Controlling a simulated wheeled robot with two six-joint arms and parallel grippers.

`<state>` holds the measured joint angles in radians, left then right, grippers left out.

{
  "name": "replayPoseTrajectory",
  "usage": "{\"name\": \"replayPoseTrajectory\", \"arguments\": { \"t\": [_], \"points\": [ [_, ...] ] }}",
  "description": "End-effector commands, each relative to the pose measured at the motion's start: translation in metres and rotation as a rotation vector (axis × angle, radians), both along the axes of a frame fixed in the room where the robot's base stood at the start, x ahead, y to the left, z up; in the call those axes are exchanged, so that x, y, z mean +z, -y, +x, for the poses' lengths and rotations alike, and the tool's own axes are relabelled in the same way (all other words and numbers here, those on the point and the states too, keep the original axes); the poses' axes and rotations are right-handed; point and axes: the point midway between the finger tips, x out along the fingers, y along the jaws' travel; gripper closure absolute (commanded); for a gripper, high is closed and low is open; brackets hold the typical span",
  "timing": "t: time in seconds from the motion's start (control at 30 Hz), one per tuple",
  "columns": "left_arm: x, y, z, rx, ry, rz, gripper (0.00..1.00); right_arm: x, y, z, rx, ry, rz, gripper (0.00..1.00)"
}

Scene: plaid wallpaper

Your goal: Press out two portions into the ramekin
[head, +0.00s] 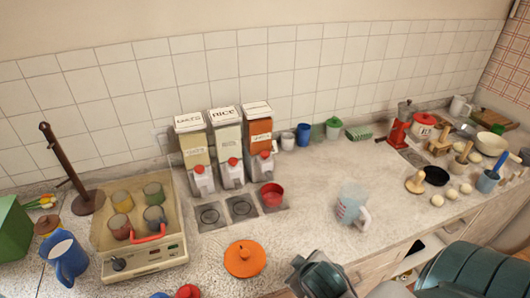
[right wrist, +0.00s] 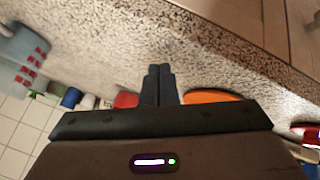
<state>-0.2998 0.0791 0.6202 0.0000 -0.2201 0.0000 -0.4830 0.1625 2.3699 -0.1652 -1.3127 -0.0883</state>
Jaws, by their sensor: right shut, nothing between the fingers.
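Three dispensers stand side by side against the tiled wall: a left one (head: 194,150), a middle one labelled RICE (head: 228,145) and a right one with orange-brown contents (head: 259,138). Each has a red knob low on its front. A red ramekin (head: 271,197) sits on the pad in front of the right dispenser; I cannot see what is inside it. What seems to be its red side shows in the right wrist view (right wrist: 125,99). My right gripper (right wrist: 158,72) is shut and empty over the counter, away from the dispensers. My left gripper is not in view.
A measuring jug (head: 351,206) stands right of the ramekin. A cooker with several cups (head: 146,259) is at left. Two dark pads are bare. Counter between ramekin and jug is clear.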

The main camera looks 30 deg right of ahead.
Motion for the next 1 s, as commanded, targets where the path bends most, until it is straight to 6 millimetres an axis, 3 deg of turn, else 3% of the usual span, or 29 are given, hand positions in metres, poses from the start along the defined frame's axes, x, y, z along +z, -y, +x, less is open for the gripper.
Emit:
{"name": "replayPoseTrajectory", "arguments": {
  "t": [0.17, 0.23, 0.4, 0.6, 0.7, 0.83, 0.97, 1.0],
  "points": [
    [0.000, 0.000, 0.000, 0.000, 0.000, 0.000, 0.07, 0.030, 0.025, 0.056, 0.082, 0.186, -0.197, 1.00],
    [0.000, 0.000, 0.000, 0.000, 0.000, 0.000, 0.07, 0.052, 0.036, 0.084, 0.132, 0.286, -0.317, 1.00],
    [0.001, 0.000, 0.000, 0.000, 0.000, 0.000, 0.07, 0.137, 0.053, 0.163, 0.321, 0.577, -0.755, 1.00],
    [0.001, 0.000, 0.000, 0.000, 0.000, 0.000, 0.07, 0.241, 0.028, 0.229, 0.621, 0.851, -1.420, 1.00],
    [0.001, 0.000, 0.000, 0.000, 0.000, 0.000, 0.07, 0.273, 0.005, 0.251, 0.796, 0.922, -1.767, 1.00],
    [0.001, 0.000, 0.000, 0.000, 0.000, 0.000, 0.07, 0.288, -0.020, 0.276, 1.059, 0.935, -2.206, 1.00],
    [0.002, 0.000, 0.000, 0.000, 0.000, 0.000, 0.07, 0.280, -0.023, 0.300, 1.387, 0.844, -2.598, 1.00],
    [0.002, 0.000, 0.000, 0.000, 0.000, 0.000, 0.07, 0.275, -0.018, 0.307, -1.457, -0.768, 2.617, 1.00]
  ]
}}
